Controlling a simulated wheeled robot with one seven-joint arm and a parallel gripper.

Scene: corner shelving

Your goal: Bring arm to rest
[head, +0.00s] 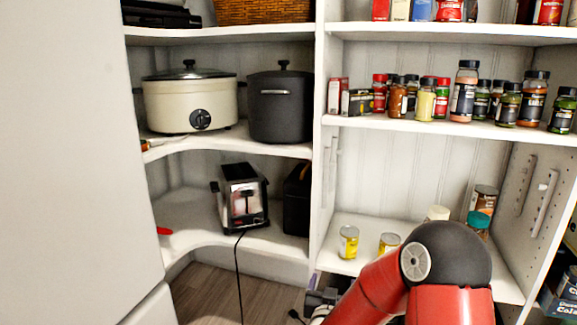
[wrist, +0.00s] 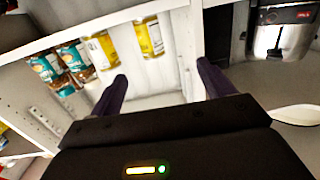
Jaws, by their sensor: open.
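My gripper (wrist: 160,88) is open in the wrist view, with its two dark fingers spread apart and nothing between them. The fingers point toward the lower shelf (wrist: 165,95) and its upright divider. In the head view my red arm with its dark elbow rises at the bottom right, in front of the lower right shelf. The gripper end (head: 318,302) shows only partly at the bottom edge, left of the arm, low by the divider; its fingers are hard to make out there.
Yellow-labelled cans (head: 348,242) stand on the lower right shelf, close to my arm. A toaster (head: 243,197) with a hanging cord sits on the lower left shelf. A slow cooker (head: 190,98), a dark pot (head: 281,105) and several spice jars (head: 465,90) stand higher. Open floor (head: 205,290) shows at lower left.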

